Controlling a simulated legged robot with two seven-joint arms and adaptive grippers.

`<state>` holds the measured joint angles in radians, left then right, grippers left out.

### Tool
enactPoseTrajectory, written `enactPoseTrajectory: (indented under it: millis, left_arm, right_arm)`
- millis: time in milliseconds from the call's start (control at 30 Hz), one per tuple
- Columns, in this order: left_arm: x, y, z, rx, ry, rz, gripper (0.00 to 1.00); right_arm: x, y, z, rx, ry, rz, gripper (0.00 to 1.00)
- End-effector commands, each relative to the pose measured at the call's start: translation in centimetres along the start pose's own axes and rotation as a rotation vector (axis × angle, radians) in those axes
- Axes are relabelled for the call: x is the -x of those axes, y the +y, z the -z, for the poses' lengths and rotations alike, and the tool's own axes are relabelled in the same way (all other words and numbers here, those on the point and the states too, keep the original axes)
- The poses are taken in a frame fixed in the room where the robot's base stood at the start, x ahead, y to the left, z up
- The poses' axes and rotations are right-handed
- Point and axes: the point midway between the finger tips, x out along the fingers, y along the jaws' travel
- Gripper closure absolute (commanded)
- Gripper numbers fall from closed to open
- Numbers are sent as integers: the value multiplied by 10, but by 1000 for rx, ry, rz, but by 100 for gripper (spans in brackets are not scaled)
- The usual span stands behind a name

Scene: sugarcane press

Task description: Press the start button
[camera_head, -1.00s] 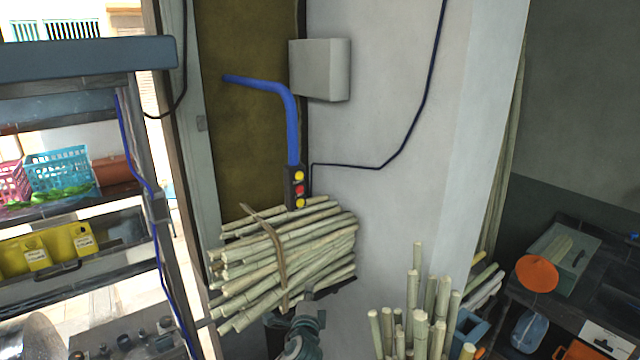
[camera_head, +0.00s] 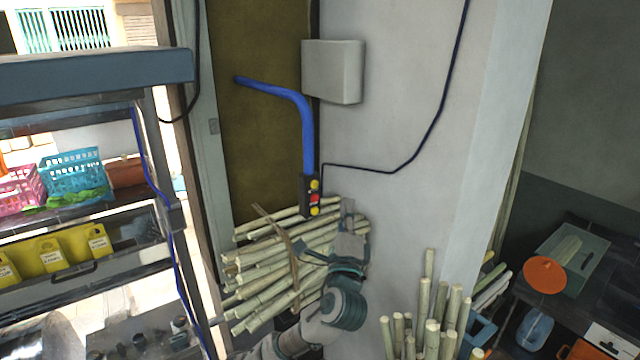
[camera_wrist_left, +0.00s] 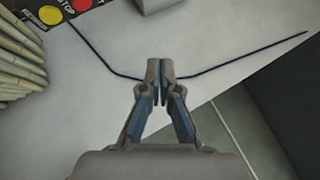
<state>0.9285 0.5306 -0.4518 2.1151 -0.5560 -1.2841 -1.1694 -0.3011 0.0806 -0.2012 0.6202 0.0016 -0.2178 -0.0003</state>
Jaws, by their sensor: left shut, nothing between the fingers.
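A dark button box (camera_head: 305,205) hangs at the lower end of a blue pipe, with a yellow button (camera_head: 314,184) on top, a red button (camera_head: 314,198) in the middle and another yellow button (camera_head: 314,211) below. In the left wrist view, one yellow button (camera_wrist_left: 50,15) and the red button (camera_wrist_left: 81,5), by a STOP label, show at the top left; the rest of the box is cut off. No start label is readable. My left gripper (camera_head: 347,207) is shut and empty, pointing up, right of the box and apart from it. Its fingertips (camera_wrist_left: 159,68) point toward the wall.
A tied bundle of cane (camera_head: 270,265) lies below the box, partly behind my left arm. A grey wall box (camera_head: 333,71) and a dark cable (camera_head: 430,130) are on the wall. More cane (camera_head: 430,310) stands at lower right. A shelf (camera_head: 90,75) stands at left.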

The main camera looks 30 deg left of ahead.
Motion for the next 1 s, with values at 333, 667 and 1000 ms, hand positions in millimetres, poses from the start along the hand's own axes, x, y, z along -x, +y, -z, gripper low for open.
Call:
enactPoseTrajectory:
  millis: [333,667,1000]
  left_arm:
    - [-4,5,-3,1,0,-1,100]
    - [-34,28,-25,0,-1,-2,100]
    - [-59,44,-42,2,1,-2,100]
  right_arm:
    - [-2,0,0,0,0,-1,31]
    - [-14,0,-1,0,-2,0,31]
    - [-13,-1,-1,-1,-2,1,31]
